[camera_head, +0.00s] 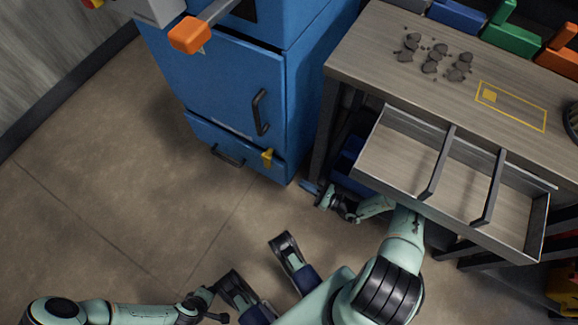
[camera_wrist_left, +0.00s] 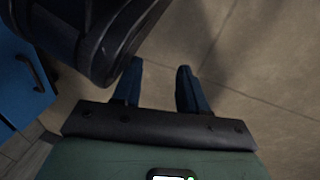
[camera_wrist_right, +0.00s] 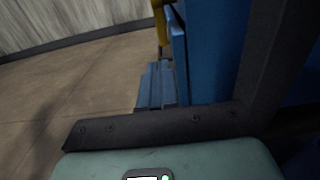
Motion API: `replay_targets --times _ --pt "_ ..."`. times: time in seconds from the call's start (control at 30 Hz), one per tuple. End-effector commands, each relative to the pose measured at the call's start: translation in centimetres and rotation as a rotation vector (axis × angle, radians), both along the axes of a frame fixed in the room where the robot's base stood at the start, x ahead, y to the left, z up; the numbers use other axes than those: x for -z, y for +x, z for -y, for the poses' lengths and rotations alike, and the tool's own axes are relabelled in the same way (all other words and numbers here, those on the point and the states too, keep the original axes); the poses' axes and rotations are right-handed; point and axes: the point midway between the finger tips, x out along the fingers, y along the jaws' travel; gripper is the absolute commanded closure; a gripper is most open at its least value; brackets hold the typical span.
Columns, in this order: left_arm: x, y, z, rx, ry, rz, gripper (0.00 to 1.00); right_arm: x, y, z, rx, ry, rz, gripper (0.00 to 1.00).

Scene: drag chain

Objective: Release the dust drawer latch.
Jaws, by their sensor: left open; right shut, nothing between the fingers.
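The dust drawer (camera_head: 235,150) is the low blue drawer of the blue cabinet, with a black handle. A small yellow latch (camera_head: 267,158) sits at the right of its front and looks upright. My right gripper (camera_head: 311,187) is shut and empty, to the right of the latch and apart from it, near the cabinet's lower right corner. In the right wrist view, the shut blue fingers (camera_wrist_right: 155,85) point toward the yellow latch (camera_wrist_right: 160,25), beside a blue panel. My left gripper (camera_wrist_left: 157,85) is open and empty above bare floor; the head view does not show its fingers clearly.
A workbench (camera_head: 390,55) with dark lumps stands to the right. Its open divided tray drawer (camera_head: 400,170) overhangs close to my right forearm. A dark bench leg (camera_wrist_right: 262,60) is close beside the right gripper. The floor (camera_head: 110,190) before the cabinet is clear.

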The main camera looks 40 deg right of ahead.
Motion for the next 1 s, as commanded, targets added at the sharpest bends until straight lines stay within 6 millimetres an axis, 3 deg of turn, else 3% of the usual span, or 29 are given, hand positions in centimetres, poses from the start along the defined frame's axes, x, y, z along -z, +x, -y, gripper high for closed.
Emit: replay_targets --times 0.6,0.8,1.0 --pt "3.8 -5.1 -0.7 -0.014 -0.010 -0.171 0.57 0.0 10.7 -4.5 -0.002 0.000 0.003 1.00" --pt "4.4 -6.3 -0.9 -0.019 -0.012 -0.208 0.57 0.0 12.2 -5.1 -0.001 -0.001 0.001 1.00" --pt "4.4 -6.5 -0.9 -0.019 -0.012 -0.214 0.57 -0.1 12.4 -5.1 0.000 -0.001 0.001 1.00"
